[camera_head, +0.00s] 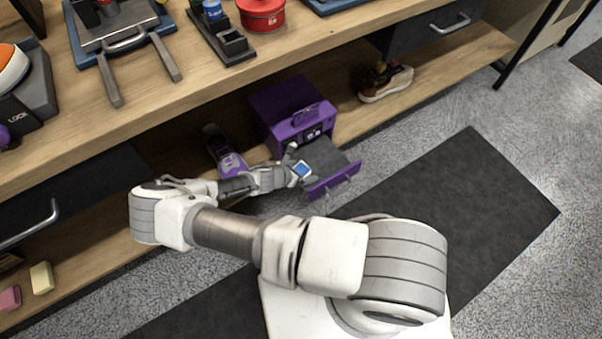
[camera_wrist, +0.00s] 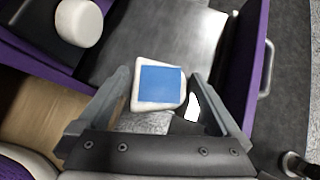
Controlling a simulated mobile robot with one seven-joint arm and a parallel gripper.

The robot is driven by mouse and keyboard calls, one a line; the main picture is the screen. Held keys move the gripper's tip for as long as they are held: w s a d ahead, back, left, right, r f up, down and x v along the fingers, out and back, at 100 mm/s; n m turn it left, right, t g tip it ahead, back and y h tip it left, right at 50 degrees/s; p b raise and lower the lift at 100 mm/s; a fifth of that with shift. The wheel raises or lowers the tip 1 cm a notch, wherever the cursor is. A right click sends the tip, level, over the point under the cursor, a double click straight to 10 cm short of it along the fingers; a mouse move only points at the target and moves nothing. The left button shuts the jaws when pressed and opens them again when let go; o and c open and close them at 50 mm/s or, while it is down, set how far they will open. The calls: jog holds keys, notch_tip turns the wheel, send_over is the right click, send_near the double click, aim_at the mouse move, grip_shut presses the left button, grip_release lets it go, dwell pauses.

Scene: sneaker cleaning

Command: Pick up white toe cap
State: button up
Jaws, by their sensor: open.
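A small white block with a flat blue face (camera_wrist: 160,84) shows between the fingers of my gripper (camera_wrist: 159,76) in the wrist view. My gripper is open, with a finger on either side of the block; I cannot tell whether either touches it. A white rounded piece (camera_wrist: 78,22) shows against a black part at the upper left. I cannot tell for sure which of these is the white toe cap. In the head view the blue face (camera_head: 303,169) shows at my gripper's end, over the dark pulled-out drawer (camera_head: 326,154) of a purple box (camera_head: 284,103).
A purple shoe (camera_head: 231,163) lies left of the box, partly behind my arm. A brown and white sneaker (camera_head: 388,84) stands on the lower shelf to the right. The wooden tabletop (camera_head: 180,105) overhangs the shelf. A dark mat (camera_head: 470,205) lies on the floor, mostly clear.

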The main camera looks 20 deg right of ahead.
jog(key=c, duration=1.3)
jog(key=shift+r, duration=0.1)
